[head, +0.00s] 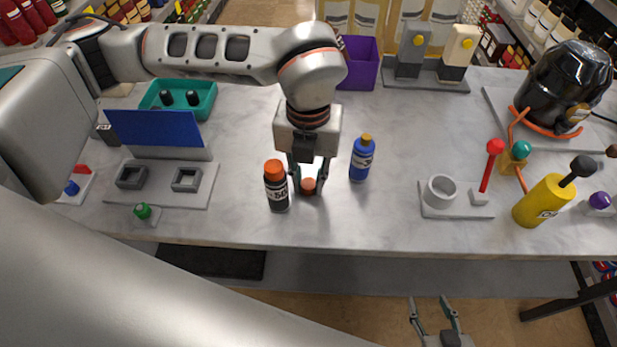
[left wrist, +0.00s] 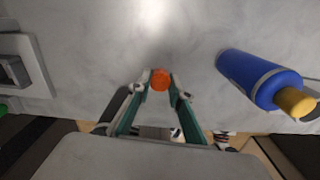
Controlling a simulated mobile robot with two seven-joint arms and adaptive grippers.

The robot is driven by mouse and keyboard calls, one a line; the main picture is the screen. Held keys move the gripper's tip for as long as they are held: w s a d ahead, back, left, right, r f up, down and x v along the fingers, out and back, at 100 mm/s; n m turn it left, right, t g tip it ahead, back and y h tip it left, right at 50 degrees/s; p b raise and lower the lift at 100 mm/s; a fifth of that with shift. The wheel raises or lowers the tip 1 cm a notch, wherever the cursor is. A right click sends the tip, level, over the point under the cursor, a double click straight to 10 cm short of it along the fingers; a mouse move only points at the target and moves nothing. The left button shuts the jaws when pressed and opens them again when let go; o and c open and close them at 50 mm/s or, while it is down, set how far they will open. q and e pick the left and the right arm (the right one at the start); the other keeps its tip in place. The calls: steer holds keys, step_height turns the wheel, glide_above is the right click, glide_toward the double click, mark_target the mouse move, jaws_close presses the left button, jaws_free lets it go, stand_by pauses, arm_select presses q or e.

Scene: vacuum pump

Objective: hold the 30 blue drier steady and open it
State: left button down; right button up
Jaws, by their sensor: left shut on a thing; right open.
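The blue drier bottle (head: 361,160) with a gold cap stands upright on the bench, right of my left gripper and apart from it. It also shows at the right of the left wrist view (left wrist: 262,82). I cannot read its label surely. My left gripper (head: 308,188) points down and is shut on a small orange-topped thing (left wrist: 160,79); its lower part is hard to make out. A black bottle (head: 277,190) with an orange cap stands just left of this gripper. My right gripper (head: 434,312) is open and empty, low in front of the bench edge.
A grey fixture (head: 160,190) and teal tray (head: 205,97) are on the left. A purple bin (head: 358,68) is behind. A grey holder (head: 455,203) with a red-knobbed lever and a yellow cylinder (head: 543,202) stand right. The bench is clear between the blue bottle and holder.

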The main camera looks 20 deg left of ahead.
mark_target(309, 184)
arm_select(q)
steer(key=c, duration=1.8)
jaws_free()
step_height(309, 184, up, 12)
steer(key=shift+r, duration=0.1)
